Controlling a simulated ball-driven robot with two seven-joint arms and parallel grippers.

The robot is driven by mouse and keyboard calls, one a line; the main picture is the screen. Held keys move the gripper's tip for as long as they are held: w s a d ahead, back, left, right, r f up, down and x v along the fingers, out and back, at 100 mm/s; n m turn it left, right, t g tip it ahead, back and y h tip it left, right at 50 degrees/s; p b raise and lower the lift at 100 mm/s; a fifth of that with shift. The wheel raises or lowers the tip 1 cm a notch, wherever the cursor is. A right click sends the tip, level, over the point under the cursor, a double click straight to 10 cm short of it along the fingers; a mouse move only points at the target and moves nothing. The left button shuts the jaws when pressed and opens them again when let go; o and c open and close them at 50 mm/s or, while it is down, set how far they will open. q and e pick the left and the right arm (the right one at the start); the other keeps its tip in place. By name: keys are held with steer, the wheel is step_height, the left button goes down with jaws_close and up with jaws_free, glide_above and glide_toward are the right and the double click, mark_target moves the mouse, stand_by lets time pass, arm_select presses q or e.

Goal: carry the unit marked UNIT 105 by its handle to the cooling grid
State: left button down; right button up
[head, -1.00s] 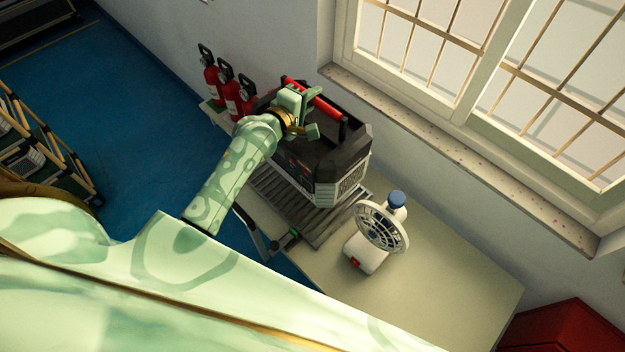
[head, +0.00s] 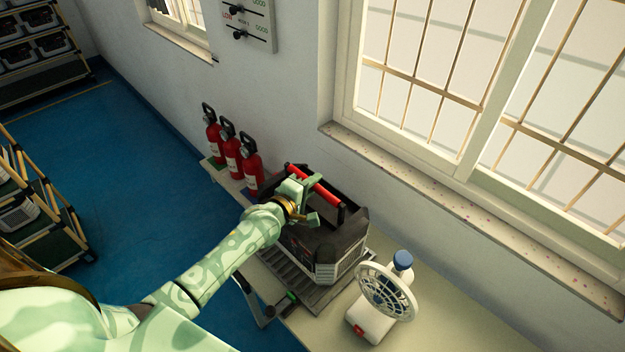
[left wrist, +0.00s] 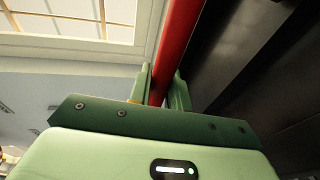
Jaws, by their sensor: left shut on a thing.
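The unit (head: 326,243) is a dark grey and black box with a red bar handle (head: 322,190) on top. It sits on the slatted metal cooling grid (head: 292,277) on the bench; its marking cannot be read. My left gripper (head: 308,190) is shut on the red handle, which also shows between the fingers (left wrist: 164,88) in the left wrist view, with the red handle (left wrist: 180,38) running up from them. The unit's dark top fills the right of that view. My right gripper is not in view.
A white desk fan (head: 386,290) stands on the bench (head: 425,325) just right of the grid. Several red fire extinguishers (head: 231,152) stand left of the unit. A windowed wall rises behind.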

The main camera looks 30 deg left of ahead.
arm_select(q)
steer(key=c, duration=1.6)
jaws_free()
steer(key=shift+c, duration=0.2)
steer(key=o, duration=0.3)
steer(key=shift+r, duration=0.1)
steer(key=shift+o, duration=0.2)
steer(key=shift+s, duration=0.15)
steer(key=p+v, duration=0.1)
steer(key=v, duration=1.1)
steer(key=shift+p, duration=0.4)
steer(key=shift+d, duration=0.1)
